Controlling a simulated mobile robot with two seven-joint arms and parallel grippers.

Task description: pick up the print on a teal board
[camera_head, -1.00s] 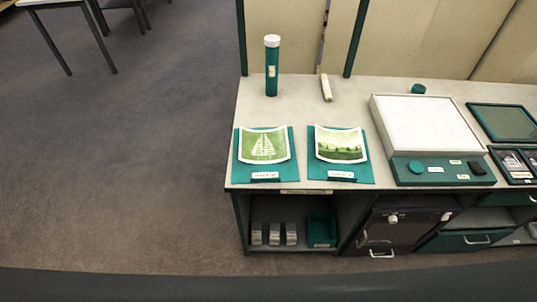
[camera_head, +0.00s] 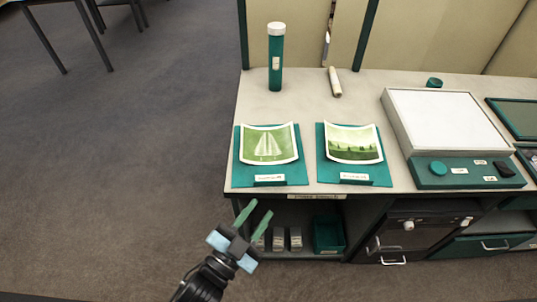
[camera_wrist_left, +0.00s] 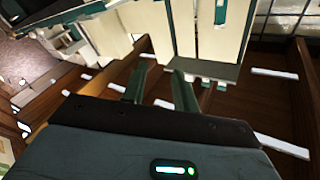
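Two prints lie on teal boards near the front left of the counter. The left print (camera_head: 268,144) is green with a pale tree-like or leaf-like shape, curled at its edges, on a teal board (camera_head: 241,178) with a small white label. The right print (camera_head: 352,143) shows a green landscape on its own teal board (camera_head: 328,172), also labelled. My left gripper (camera_head: 256,215) is in front of the counter, below the left board in the picture. Its two green fingers are apart and empty; they also show in the left wrist view (camera_wrist_left: 160,88). My right gripper is not in view.
A teal tube with a white cap (camera_head: 275,60) stands upright behind the left print. A pale roll (camera_head: 335,82) lies behind the right one. A white light panel (camera_head: 445,120) with controls stands to the right. The shelf below holds a teal bin (camera_head: 328,235).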

